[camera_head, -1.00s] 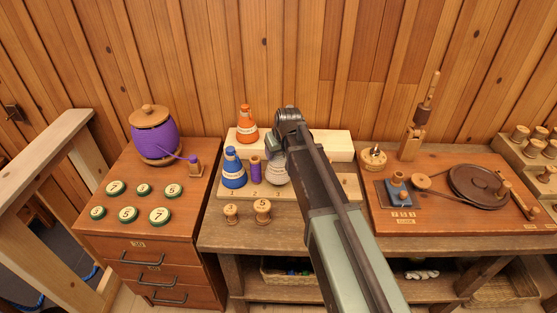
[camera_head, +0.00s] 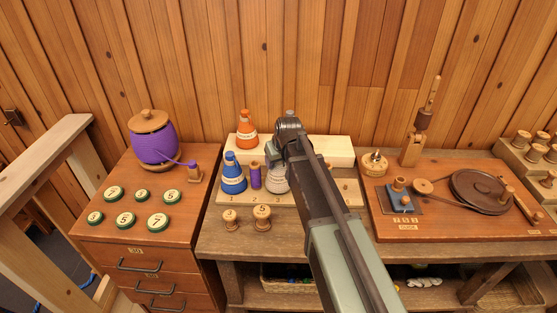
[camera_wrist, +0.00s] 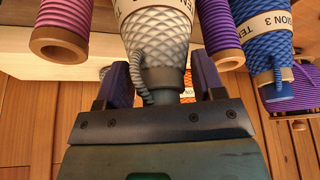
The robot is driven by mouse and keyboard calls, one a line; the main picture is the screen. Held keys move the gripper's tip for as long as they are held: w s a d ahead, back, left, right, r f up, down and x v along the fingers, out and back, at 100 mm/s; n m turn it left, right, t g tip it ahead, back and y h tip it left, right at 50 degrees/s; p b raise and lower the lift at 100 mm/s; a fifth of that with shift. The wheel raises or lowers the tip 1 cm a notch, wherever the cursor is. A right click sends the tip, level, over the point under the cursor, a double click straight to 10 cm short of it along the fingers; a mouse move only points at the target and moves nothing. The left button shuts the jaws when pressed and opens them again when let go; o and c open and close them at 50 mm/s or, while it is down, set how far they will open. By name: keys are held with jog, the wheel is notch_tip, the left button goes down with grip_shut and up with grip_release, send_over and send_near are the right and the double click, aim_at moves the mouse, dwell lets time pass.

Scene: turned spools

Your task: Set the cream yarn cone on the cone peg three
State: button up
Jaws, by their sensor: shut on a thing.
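The cream yarn cone (camera_head: 277,178) stands upright at the front board's place marked 3, between a purple spool and my arm. I cannot tell whether it rests on the board or is just above it. Peg three is hidden under the cone. My gripper (camera_wrist: 160,88) is shut on the cone's narrow grey top end, with a purple finger on each side. The cone (camera_wrist: 155,30) fills the middle of the wrist view, its patterned body and label band showing. In the head view, my arm hides the jaws' closing point.
A blue cone (camera_head: 233,176) and a purple spool (camera_head: 255,175) stand left of the cream cone. An orange cone (camera_head: 246,130) stands on the raised back step. Wooden spools (camera_head: 262,217) stand in front.

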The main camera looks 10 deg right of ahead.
jog(key=shift+f+b, duration=0.55)
jog(key=shift+f, duration=0.05)
dwell(0.3)
jog(key=o, duration=1.2)
jog(key=shift+o, duration=0.2)
jog(key=a+p+v, duration=0.1)
jog(key=p+v, duration=0.9)
jog(key=v, duration=0.1)
jog(key=shift+d, duration=0.5)
jog(key=s+f+m+g+h, duration=0.1)
jog(key=s+g, duration=0.3)
jog(key=s, duration=1.8)
jog(key=shift+a+m, duration=0.45)
jog(key=shift+m, duration=0.25)
